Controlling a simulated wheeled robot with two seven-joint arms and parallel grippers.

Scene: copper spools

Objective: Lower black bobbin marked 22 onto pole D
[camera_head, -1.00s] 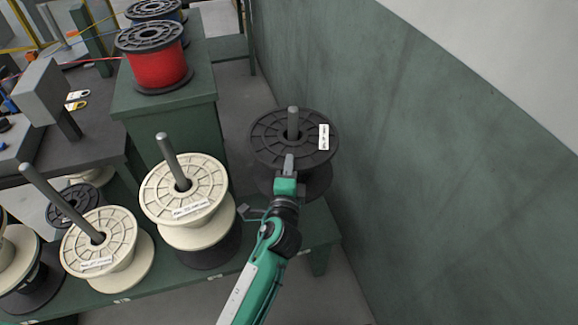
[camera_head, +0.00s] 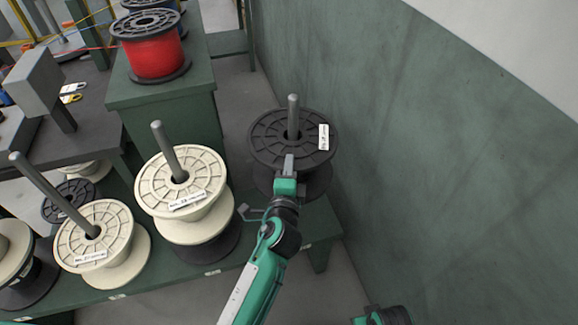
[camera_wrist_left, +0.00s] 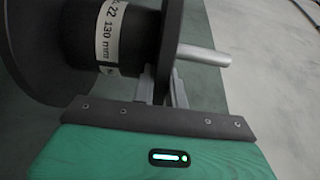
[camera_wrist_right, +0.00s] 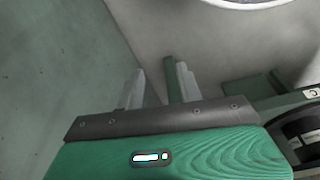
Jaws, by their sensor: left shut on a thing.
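The black bobbin (camera_head: 265,143) with a white label is at the right end of the green bench. A grey pole (camera_head: 293,112) pokes up through its centre hole, so the bobbin is around the pole. In the left wrist view its label on the core (camera_wrist_left: 109,35) reads "22 130 mm", and the pole (camera_wrist_left: 205,57) sticks out beyond the flange. My left gripper (camera_head: 288,165) is shut on the near edge of the upper flange. The lower flange is partly hidden, and I cannot tell whether it touches the bench. My right gripper (camera_wrist_right: 155,88) is open and empty.
Two cream spools (camera_head: 190,172) (camera_head: 92,232) stand on poles to the left, with black bobbins below or beside them. A red spool (camera_head: 152,52) stands on a green cabinet (camera_head: 165,110) behind. A green wall (camera_head: 420,150) rises close on the right.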

